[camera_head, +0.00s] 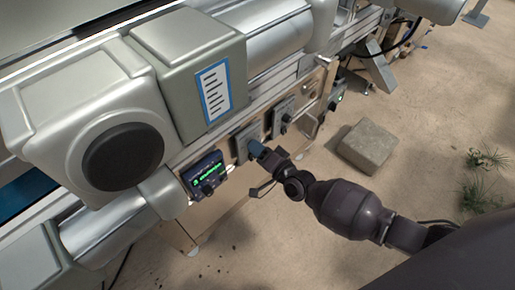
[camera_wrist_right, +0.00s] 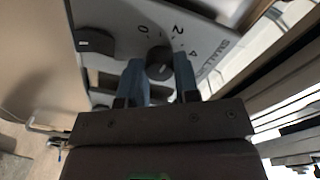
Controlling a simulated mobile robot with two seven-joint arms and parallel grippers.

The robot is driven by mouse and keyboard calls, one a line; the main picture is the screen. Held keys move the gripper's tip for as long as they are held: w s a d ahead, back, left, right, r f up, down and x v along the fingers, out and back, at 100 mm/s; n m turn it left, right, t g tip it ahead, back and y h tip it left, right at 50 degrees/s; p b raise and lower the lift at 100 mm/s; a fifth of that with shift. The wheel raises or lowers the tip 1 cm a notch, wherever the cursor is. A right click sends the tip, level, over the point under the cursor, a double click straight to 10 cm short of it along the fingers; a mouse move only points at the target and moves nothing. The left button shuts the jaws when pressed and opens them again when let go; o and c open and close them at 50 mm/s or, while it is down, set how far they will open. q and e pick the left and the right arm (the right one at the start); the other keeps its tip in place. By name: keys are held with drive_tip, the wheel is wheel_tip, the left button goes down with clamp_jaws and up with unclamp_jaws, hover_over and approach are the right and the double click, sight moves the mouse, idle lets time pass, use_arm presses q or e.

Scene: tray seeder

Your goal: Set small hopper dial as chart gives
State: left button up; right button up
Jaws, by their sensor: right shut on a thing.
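The small hopper dial (camera_wrist_right: 159,62) is a dark round knob on a grey plate (camera_wrist_right: 205,45) marked 0, 2, 4 and lettering that seems to read "SMALL". My right gripper (camera_wrist_right: 160,76) has its two blue-grey fingers on either side of this knob, shut on it. In the head view my right gripper (camera_head: 257,149) reaches the grey dial plate (camera_head: 242,141) on the machine's front panel, and hides the knob. The chart (camera_head: 215,91), white with a blue border and dark bars, is on the grey-green box; its figures are too small to read. My left gripper is not in view.
A dark box with a green lit display (camera_head: 204,178) and a knob sits left of the dial plate. Another grey control plate (camera_head: 283,116) is to its right. A stone block (camera_head: 367,146) lies on the sandy floor. A black knob (camera_wrist_right: 95,42) shows in the wrist view.

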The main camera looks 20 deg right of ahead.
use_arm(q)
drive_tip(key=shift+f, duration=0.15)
use_arm(e)
drive_tip(key=shift+m, duration=0.4)
drive_tip(key=o, duration=0.9)
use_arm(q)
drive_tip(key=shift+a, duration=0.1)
use_arm(e)
drive_tip(key=shift+s, duration=0.1)
use_arm(q)
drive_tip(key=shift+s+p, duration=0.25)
drive_tip(key=shift+p, duration=0.6)
use_arm(e)
drive_tip(key=v, duration=1)
drive_tip(key=shift+s+d+r, duration=0.1)
drive_tip(key=shift+s+d, duration=0.05)
drive_tip(key=shift+s, duration=0.2)
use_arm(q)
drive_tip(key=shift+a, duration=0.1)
